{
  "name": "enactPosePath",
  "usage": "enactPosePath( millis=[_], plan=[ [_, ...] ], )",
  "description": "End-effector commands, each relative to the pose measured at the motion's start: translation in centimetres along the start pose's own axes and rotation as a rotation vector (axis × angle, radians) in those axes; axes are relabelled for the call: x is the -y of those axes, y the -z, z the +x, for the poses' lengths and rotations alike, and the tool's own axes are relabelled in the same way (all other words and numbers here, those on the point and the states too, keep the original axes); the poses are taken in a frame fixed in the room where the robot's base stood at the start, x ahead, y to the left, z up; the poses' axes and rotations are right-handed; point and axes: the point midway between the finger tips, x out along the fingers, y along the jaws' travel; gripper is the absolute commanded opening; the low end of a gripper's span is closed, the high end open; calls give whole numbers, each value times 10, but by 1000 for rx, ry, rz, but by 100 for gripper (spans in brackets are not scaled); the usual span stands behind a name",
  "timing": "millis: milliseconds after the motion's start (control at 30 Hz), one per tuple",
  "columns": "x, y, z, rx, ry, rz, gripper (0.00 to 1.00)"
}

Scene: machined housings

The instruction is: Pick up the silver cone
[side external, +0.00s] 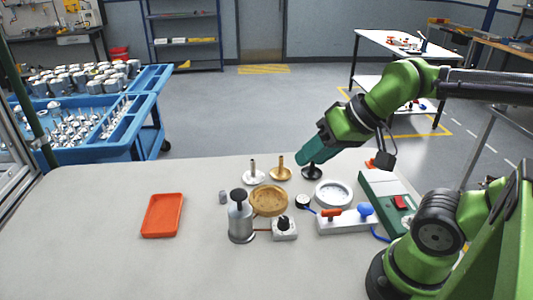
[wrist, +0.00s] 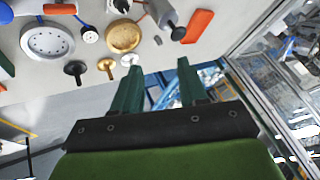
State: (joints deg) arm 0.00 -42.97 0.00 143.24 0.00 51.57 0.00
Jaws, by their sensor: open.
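The silver cone (side external: 253,178), a pale flared base with a thin upright stem, stands at the table's far edge, left of a matching gold one (side external: 280,174) and a black one (side external: 311,173). In the wrist view the silver cone (wrist: 129,60) shows just beyond the left finger's tip, partly hidden by it. My gripper (wrist: 158,70) is open and nothing is between its fingers. In the side view my gripper (side external: 308,152) hangs near the black piece, to the right of the silver cone and apart from it.
A wooden bowl (side external: 269,200), a grey cylinder with a black plunger (side external: 241,222), a knob box (side external: 284,231) and a white round dish (side external: 333,194) stand close in front. An orange tray (side external: 162,216) lies at left. The table's left side is mostly clear.

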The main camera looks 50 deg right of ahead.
Motion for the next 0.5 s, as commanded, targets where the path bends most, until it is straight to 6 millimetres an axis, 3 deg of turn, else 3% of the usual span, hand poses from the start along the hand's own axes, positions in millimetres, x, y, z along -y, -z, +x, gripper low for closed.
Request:
enactPosePath(
  millis=[333,500],
  plan=[
    [0,0,0,1,-1,2,46],
    [-7,3,17,63,-37,26,46]
  ],
)
